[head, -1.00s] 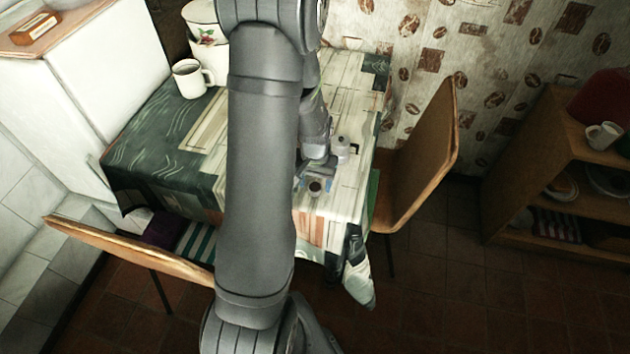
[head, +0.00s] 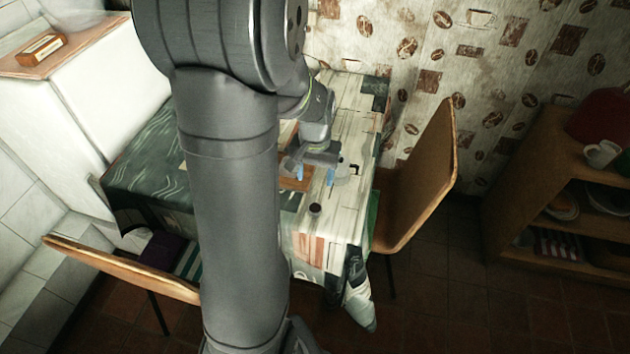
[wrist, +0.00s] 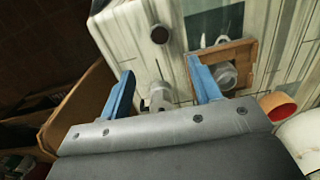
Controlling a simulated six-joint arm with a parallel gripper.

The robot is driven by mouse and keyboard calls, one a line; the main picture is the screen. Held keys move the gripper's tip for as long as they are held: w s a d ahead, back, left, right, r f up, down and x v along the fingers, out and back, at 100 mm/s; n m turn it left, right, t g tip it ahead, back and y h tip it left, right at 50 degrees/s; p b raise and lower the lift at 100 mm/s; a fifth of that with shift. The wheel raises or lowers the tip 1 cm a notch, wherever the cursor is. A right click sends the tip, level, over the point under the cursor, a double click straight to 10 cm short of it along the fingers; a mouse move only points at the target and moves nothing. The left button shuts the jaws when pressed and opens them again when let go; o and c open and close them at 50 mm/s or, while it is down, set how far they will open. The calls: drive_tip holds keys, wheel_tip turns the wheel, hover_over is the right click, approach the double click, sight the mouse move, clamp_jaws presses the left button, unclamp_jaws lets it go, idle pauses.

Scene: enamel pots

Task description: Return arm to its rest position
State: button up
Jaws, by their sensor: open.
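My gripper (head: 316,174) is above the table, right of my large grey arm link in the head view. In the wrist view its two blue fingers (wrist: 160,68) are spread wide, with nothing held between them. A small grey metal pot (wrist: 160,95) shows between the fingers in that view, partly cut off by the gripper body; I cannot tell how far below it is. A small dark round thing (head: 315,209) stands on the table in front of the gripper. It also shows in the wrist view (wrist: 160,34).
The table (head: 345,120) has a patterned cloth. A wooden box (wrist: 252,58) holds a metal item. An orange cup (wrist: 278,105) stands beside a white vessel (wrist: 302,130). Chairs stand right (head: 425,180) and front left (head: 120,268); a shelf (head: 560,170) is at right.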

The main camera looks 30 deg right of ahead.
sight(315, 208)
idle(0.4)
wheel_tip(315, 208, down, 12)
drive_tip(key=shift+f, duration=0.15)
drive_tip(key=shift+r, duration=0.2)
idle(0.4)
